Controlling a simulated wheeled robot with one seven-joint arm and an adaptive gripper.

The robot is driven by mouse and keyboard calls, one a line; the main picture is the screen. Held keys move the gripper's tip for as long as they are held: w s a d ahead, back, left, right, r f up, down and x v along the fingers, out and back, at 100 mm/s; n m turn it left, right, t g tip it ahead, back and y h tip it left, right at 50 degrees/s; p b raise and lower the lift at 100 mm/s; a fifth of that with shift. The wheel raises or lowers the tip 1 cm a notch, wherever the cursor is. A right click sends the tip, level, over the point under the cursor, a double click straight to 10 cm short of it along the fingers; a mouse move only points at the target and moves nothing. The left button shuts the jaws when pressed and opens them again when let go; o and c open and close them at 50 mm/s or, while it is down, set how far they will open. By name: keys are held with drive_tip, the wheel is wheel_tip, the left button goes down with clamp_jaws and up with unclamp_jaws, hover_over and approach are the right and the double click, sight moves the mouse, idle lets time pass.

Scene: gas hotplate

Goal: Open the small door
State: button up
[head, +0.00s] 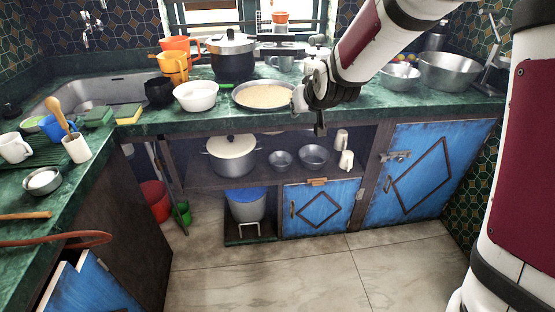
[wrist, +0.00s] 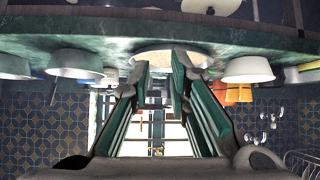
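The small door (head: 335,220) is blue with a dark diamond frame, low under the counter, and looks shut. A small wooden piece (head: 317,182) sits at its top edge, and a thin handle (head: 292,210) is on its left side. My gripper (head: 320,126) hangs at the counter's front edge, above and apart from the small door. In the wrist view, which looks upside down, my gripper (wrist: 163,72) shows two fingers with a gap between them and nothing held. The small door does not show in the wrist view.
A larger blue door (head: 455,165) with a metal latch (head: 396,157) is to the right. Pots and bowls stand on the shelf (head: 260,181) above the small door. A pan (head: 262,95) is on the green counter (head: 215,120). The floor (head: 300,275) in front is clear.

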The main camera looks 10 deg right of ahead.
drive_tip(key=w+a+f+t+b, duration=0.1)
drive_tip(key=w+f+b, duration=0.35)
drive_tip(key=f, duration=0.65)
drive_tip(key=w+f+m+t+b, duration=0.1)
drive_tip(key=w+f+t+b, duration=0.15)
drive_tip(key=w+f, duration=0.65)
drive_tip(key=w+a+f+t+b, duration=0.15)
drive_tip(key=f+b, duration=0.25)
drive_tip(key=f, duration=1)
drive_tip(key=s+d+f+m+t+h+b, duration=0.1)
drive_tip(key=s+f+b, duration=0.2)
drive_tip(key=f, duration=0.7)
drive_tip(key=s+d+f+m+h+b, duration=0.1)
drive_tip(key=s+d+f+h+b, duration=0.15)
drive_tip(key=f, duration=0.75)
drive_tip(key=s+f+t+h+b, duration=0.1)
drive_tip(key=s+f+b, duration=0.3)
drive_tip(key=f, duration=0.6)
drive_tip(key=w+d+b, duration=0.1)
drive_tip(key=w, duration=0.3)
drive_tip(key=w+d+b, duration=0.1)
drive_tip(key=w+b, duration=0.1)
drive_tip(key=w, duration=0.3)
drive_tip(key=w+d+b, duration=0.1)
drive_tip(key=w+b, duration=0.1)
drive_tip(key=w, duration=0.2)
drive_tip(key=shift+w+f, duration=0.1)
drive_tip(key=shift+w, duration=0.1)
clamp_jaws()
